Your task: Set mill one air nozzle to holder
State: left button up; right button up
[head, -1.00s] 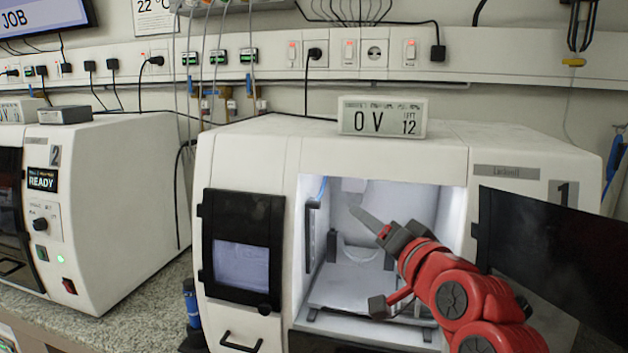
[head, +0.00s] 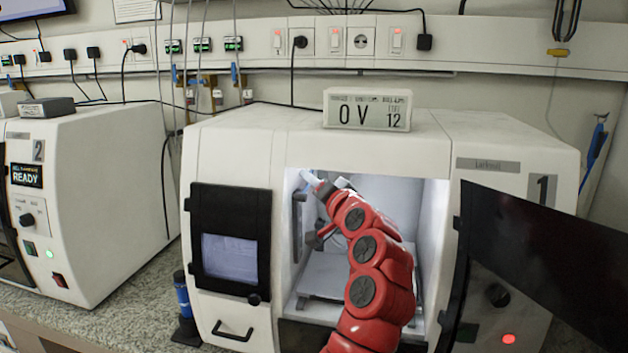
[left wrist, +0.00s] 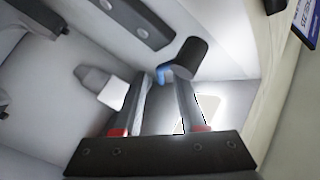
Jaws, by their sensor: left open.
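Mill one (head: 490,145), the white machine marked 1, stands with its door swung open to the right and its chamber lit. My left arm reaches into the chamber. My left gripper (head: 308,178) points up and left at the chamber's upper left corner. In the left wrist view its two fingers (left wrist: 165,85) are apart. A dark cylinder (left wrist: 190,57) with a short blue piece (left wrist: 163,74) is at the fingertips; it may be the air nozzle, but I cannot tell if it touches them. A dark bar with holes (left wrist: 133,18) lies on the wall beyond. My right gripper is not seen.
The open black door (head: 535,260) juts out on the right. A grey-white block (left wrist: 100,87) is left of the fingers. A display box (head: 367,108) sits on top of mill one. Mill two (head: 95,200) stands to the left.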

pick_arm(q)
grip_shut()
dwell(1.5)
